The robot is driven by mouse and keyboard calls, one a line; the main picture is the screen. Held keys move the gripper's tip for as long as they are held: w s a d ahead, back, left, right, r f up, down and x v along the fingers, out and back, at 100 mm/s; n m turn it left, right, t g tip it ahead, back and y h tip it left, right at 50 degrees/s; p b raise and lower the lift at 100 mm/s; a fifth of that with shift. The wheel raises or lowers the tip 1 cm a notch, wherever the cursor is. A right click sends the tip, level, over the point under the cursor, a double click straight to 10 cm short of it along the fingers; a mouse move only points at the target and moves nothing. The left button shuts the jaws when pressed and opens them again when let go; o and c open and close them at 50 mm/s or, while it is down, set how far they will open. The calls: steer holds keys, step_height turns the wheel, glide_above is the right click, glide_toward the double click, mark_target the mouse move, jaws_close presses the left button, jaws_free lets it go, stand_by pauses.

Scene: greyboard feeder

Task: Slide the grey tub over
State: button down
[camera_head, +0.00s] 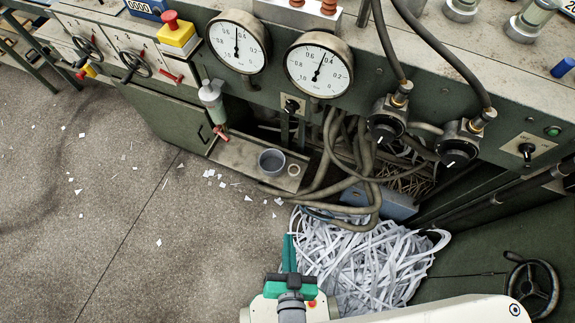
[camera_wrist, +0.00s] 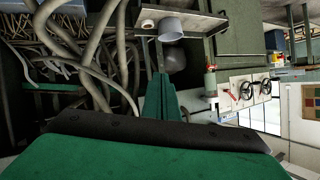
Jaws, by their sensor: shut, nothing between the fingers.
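The grey tub (camera_head: 272,161) is a small round open cup. It stands upright on a low metal ledge at the foot of the machine, and looks empty. It also shows near the top of the wrist view (camera_wrist: 171,29). My gripper (camera_head: 289,240) is green, with its fingers together and nothing between them. In the head view it is below the tub and slightly right, clearly apart from it. In the wrist view its fingertips (camera_wrist: 160,80) point up towards the tub, with a gap between.
A small pale ring (camera_head: 294,170) sits just right of the tub. Thick hoses (camera_head: 333,160) hang right of the ledge (camera_head: 240,163). A heap of paper strips (camera_head: 365,260) lies beside my gripper. A valve with a red handle (camera_head: 213,102) stands above the ledge's left part. Floor at left is mostly open.

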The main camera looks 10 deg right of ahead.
steer(key=w+d+f+m+g+y, duration=0.1)
steer(key=w+d+f+m+g, duration=0.2)
steer(key=w+f+m, duration=0.55)
steer(key=w+d+f+m+g+y, duration=0.2)
steer(key=w+d+f+m+g, duration=0.3)
steer(key=f, duration=0.6)
steer(key=w+d+r+m+y, duration=0.65)
steer(key=w+r, duration=0.35)
steer(key=w, duration=0.2)
steer(key=shift+g+h, duration=0.25)
steer(key=shift+g, duration=0.05)
steer(key=x, duration=1)
steer(key=shift+d+f, duration=0.1)
steer(key=shift+f, duration=0.1)
steer(key=a, duration=0.1)
steer(key=w+a, duration=0.1)
steer(key=shift+w+a, duration=0.25)
steer(key=shift+a, duration=0.1)
steer(key=shift+w+a, duration=0.3)
steer(key=shift+a, duration=0.1)
